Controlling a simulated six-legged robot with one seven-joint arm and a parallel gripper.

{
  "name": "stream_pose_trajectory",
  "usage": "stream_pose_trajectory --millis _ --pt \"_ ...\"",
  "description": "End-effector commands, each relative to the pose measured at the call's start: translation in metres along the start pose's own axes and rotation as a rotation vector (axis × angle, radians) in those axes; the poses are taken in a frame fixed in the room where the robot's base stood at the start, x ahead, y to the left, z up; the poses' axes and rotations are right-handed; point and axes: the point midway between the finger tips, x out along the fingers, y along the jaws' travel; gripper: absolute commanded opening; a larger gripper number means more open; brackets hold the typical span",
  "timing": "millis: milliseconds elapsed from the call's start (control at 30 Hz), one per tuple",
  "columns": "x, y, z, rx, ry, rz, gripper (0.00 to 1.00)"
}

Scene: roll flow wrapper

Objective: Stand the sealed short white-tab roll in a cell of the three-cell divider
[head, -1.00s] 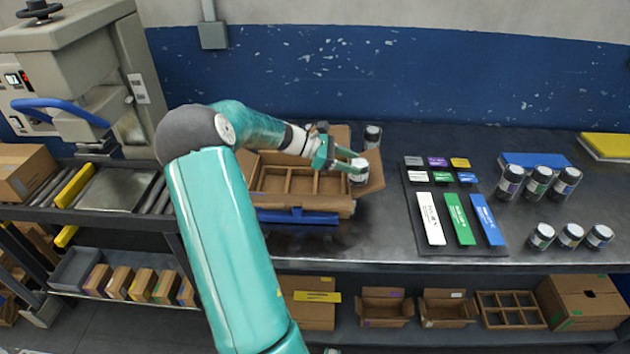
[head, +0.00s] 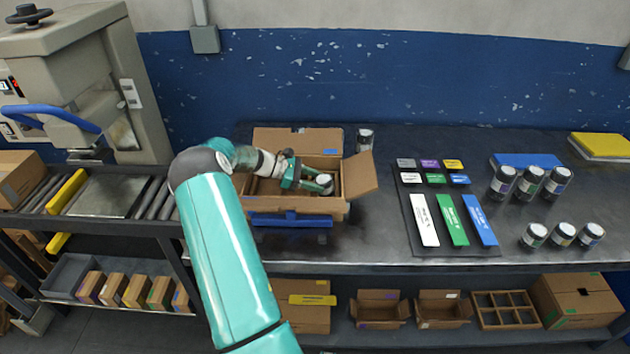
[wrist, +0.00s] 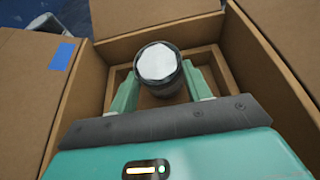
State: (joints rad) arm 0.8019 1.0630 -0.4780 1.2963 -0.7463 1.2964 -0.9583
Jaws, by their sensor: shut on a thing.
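My gripper (head: 316,184) is inside the open cardboard box on the bench, toward its right end. It is shut on a short dark roll with a white top (head: 324,180). In the wrist view the roll (wrist: 158,65) stands between the two green fingers, its white top facing the camera. The three-cell divider (wrist: 205,58) shows as a cardboard frame around the roll, inside the box walls. The roll is in or just over the right-hand cell; I cannot tell whether its base touches the bottom. My forearm hides much of the other cells.
The box (head: 290,205) has flaps folded out, one at the right (head: 358,176). Another roll (head: 365,140) stands behind it. A board of coloured tabs (head: 430,245) and several rolls stand to the right. The bench is clear between box and board.

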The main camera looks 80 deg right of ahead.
Motion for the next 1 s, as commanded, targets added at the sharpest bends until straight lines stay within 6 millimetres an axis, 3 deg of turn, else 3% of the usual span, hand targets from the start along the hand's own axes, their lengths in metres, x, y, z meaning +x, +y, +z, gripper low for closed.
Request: stream_pose_trajectory --millis 533,567,633,667,1000 --pt "0.0038 0.0003 -0.0085 0.001 0.000 0.001 0.03" --pt "0.0038 0.0002 -0.0086 0.001 0.000 0.001 0.52" --pt "0.0037 0.0002 -0.0084 0.001 0.000 0.001 0.66" --pt "0.0037 0.0002 -0.0084 0.001 0.000 0.001 0.70" --pt "0.0026 0.0002 -0.0055 0.001 0.000 0.001 0.70"
